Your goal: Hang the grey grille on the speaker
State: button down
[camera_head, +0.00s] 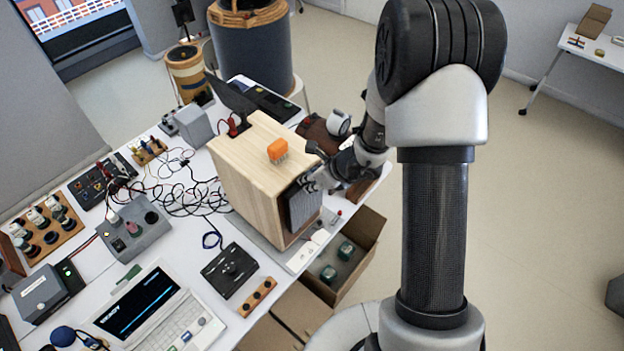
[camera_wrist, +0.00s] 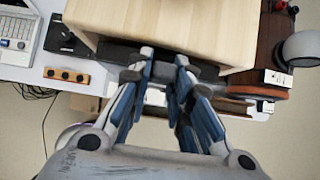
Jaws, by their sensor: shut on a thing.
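The speaker (camera_head: 245,185) is a pale wooden box standing on the table; its top also fills the upper wrist view (camera_wrist: 165,22). The grey grille (camera_head: 304,208) is an upright dark panel at the speaker's front face. In the wrist view the grille's top edge (camera_wrist: 122,54) runs along the box's front edge. My gripper (camera_head: 308,183) is shut on the grille's upper edge; its fingers (camera_wrist: 163,68) reach to it from the front. I cannot tell whether the grille touches the speaker. The front face behind it is mostly hidden.
A white-and-black round device (camera_head: 338,123) stands behind my gripper. Cables (camera_head: 185,195) clutter the left.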

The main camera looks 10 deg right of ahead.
jog(key=shift+s+d+b, duration=0.2)
jog(key=shift+s+b, duration=0.15)
jog(key=shift+b, duration=0.8)
dwell(1.4)
jog(key=shift+w+a, duration=0.3)
jog(key=shift+w, duration=0.2)
dwell(1.1)
jog(key=shift+f+b, duration=0.6)
jog(key=shift+b, duration=0.3)
dwell(1.7)
jog(key=c, duration=1.4)
grip_release()
jog(key=shift+o, duration=0.2)
jog(key=shift+s+r, duration=0.1)
jog(key=v, duration=1.2)
jog(key=shift+a, duration=0.15)
